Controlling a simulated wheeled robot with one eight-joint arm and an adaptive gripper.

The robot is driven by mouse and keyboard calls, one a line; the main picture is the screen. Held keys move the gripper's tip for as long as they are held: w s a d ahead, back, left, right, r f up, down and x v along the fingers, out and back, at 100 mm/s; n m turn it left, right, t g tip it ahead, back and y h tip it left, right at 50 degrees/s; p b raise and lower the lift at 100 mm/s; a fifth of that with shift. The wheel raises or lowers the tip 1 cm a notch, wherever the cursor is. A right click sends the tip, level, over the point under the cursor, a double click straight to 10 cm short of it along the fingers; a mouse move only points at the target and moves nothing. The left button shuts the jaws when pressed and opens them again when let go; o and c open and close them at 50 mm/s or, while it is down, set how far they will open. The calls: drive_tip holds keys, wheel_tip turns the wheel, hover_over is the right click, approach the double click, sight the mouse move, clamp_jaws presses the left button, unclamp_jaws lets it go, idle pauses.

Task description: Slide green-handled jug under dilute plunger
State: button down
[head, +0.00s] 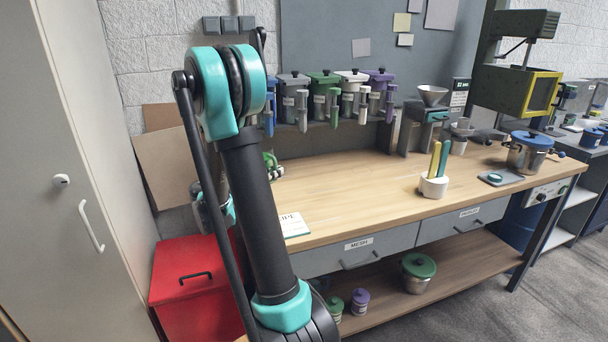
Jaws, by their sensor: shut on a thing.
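My arm rises in the foreground and bends down again. My gripper (275,173) shows only in part behind the arm, at the back left of the workbench. A small bright green curved piece (268,159) shows there, in line with a green jug handle; my gripper is closed on it. The jug's body is hidden behind my arm. Several lidded dispensers with coloured plungers hang in a row at the back, including green (324,88), white (351,90) and purple (378,90) ones. Their labels are too small to read, so I cannot tell which is dilute.
The wooden bench top (345,190) is clear in the middle. A white cup with yellow and teal sticks (433,187), a steel pot with a blue lid (527,155) and a yellow-framed press (515,88) stand to the right. A red bin (192,285) is at the lower left.

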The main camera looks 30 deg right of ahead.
drive_tip(key=d, duration=0.6)
drive_tip(key=w+d, duration=0.1)
drive_tip(key=d, duration=1.1)
drive_tip(key=shift+w+f, duration=0.3)
drive_tip(key=shift+f, duration=0.05)
drive_tip(key=shift+a+f, duration=0.15)
drive_tip(key=shift+f, duration=1.25)
drive_tip(key=shift+f, duration=0.1)
drive_tip(key=c, duration=1.6)
unclamp_jaws()
